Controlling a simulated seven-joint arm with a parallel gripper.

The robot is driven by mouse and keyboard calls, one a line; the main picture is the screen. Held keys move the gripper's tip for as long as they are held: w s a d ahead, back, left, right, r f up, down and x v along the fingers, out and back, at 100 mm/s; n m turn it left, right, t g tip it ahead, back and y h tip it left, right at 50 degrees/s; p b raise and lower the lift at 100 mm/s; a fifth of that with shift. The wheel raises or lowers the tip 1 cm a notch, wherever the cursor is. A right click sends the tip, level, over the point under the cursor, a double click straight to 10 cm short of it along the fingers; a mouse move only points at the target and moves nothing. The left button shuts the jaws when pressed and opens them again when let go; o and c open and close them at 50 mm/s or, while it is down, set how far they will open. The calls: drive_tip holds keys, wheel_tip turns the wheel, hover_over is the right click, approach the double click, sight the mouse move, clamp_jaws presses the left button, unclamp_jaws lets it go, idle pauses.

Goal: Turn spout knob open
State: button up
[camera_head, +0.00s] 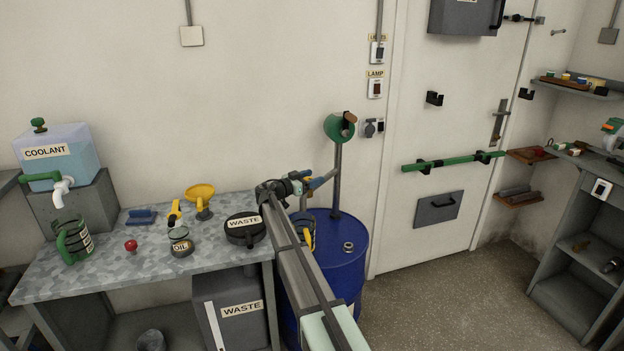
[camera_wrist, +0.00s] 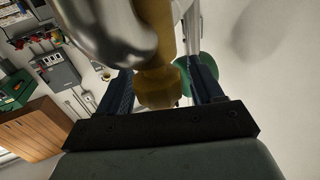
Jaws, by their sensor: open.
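A pump with a grey upright pipe (camera_head: 337,185) stands on the blue drum (camera_head: 345,265), with a green crank wheel (camera_head: 335,128) at its top. My gripper (camera_head: 318,181) points right, close to the pipe above the drum. In the wrist view, a brass-yellow knob-like part (camera_wrist: 155,85), apparently the spout knob, lies between the two dark blue fingers of my open gripper (camera_wrist: 161,88). A shiny silver part (camera_wrist: 110,30) crosses in front of it. I cannot tell whether the fingers touch the brass part.
The metal workbench (camera_head: 105,265) at left holds a coolant tank (camera_head: 62,160), a green jug (camera_head: 75,240), an oil can (camera_head: 180,241), a yellow funnel (camera_head: 200,197) and a black waste pan (camera_head: 245,230). A small ring (camera_head: 348,246) lies on the drum. Floor is clear toward the door.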

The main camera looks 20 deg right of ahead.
drive_tip(key=shift+w+d, duration=0.1)
drive_tip(key=shift+d, duration=0.1)
drive_tip(key=shift+c, duration=0.5)
drive_tip(key=c, duration=0.9)
drive_tip(key=shift+o, duration=0.2)
drive_tip(key=shift+n+t, duration=0.3)
drive_tip(key=shift+t, duration=0.2)
drive_tip(key=n+t+y, duration=0.1)
drive_tip(key=n+t, duration=0.1)
drive_tip(key=shift+t+y, duration=0.3)
drive_tip(key=shift+y, duration=0.1)
drive_tip(key=n+t+y, duration=0.2)
drive_tip(key=t+y, duration=0.1)
drive_tip(key=shift+w+a+n, duration=0.1)
drive_tip(key=shift+a+n, duration=0.1)
drive_tip(key=shift+n, duration=0.2)
drive_tip(key=n+t+y, duration=0.1)
drive_tip(key=y, duration=0.1)
drive_tip(key=n+t+y, duration=0.1)
drive_tip(key=n+y, duration=0.1)
drive_tip(key=n+t+y, duration=0.1)
drive_tip(key=t+y, duration=0.1)
drive_tip(key=shift+w+a+n, duration=0.3)
drive_tip(key=shift+w+a, duration=0.05)
drive_tip(key=shift+a, duration=0.05)
drive_tip(key=shift+n+y, duration=0.3)
drive_tip(key=shift+y, duration=0.2)
